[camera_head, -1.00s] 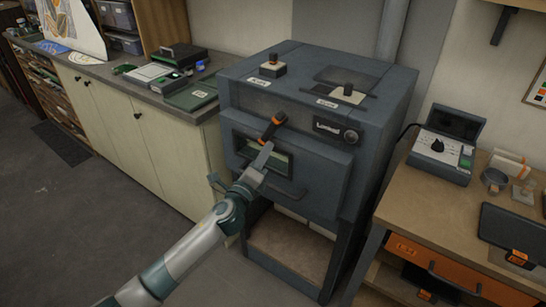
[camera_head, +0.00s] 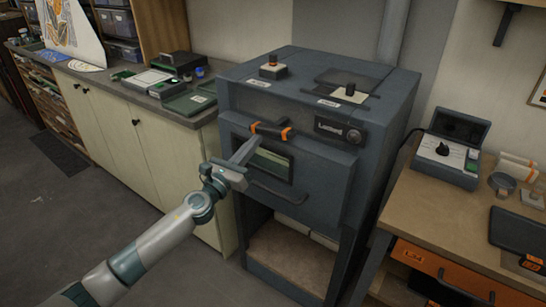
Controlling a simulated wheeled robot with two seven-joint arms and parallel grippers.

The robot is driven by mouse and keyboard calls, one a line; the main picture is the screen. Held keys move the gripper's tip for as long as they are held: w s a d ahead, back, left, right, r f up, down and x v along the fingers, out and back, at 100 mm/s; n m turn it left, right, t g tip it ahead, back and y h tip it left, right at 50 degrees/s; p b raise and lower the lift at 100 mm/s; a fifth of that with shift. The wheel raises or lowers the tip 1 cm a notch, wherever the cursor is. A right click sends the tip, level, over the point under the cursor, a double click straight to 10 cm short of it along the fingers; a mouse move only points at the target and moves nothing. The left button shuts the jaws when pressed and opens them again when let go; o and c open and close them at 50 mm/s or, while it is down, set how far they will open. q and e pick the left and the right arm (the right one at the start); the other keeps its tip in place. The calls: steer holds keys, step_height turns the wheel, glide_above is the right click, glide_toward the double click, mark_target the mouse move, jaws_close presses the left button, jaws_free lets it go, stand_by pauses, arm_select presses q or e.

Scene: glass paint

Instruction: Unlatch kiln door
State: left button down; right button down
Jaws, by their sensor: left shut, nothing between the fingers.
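The grey kiln (camera_head: 310,150) stands in the middle of the view, its front door (camera_head: 320,195) flush with the body. The latch handle (camera_head: 270,130), black with orange bands, lies nearly level across the upper part of the door, above the small window (camera_head: 270,162). A dark curved bar handle (camera_head: 278,193) sits below the window. My left gripper (camera_head: 244,150) is shut and empty, its fingertips just below and left of the latch handle, in front of the window's left end. Whether the tips touch the latch cannot be told. My right gripper is not in view.
A cream cabinet (camera_head: 140,145) with trays on its top stands close at the kiln's left. A wooden bench (camera_head: 440,215) with a control box (camera_head: 450,150) and an orange drawer (camera_head: 440,275) stands at the right. The floor in front is clear.

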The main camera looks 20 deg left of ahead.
arm_select(q)
steer(key=shift+w+a+r+m+h, duration=0.1)
steer(key=shift+a+r+m+h, duration=0.1)
steer(key=shift+m, duration=0.35)
steer(key=shift+a+r+m+h, duration=0.1)
steer(key=shift+m+h, duration=0.1)
steer(key=shift+m, duration=0.35)
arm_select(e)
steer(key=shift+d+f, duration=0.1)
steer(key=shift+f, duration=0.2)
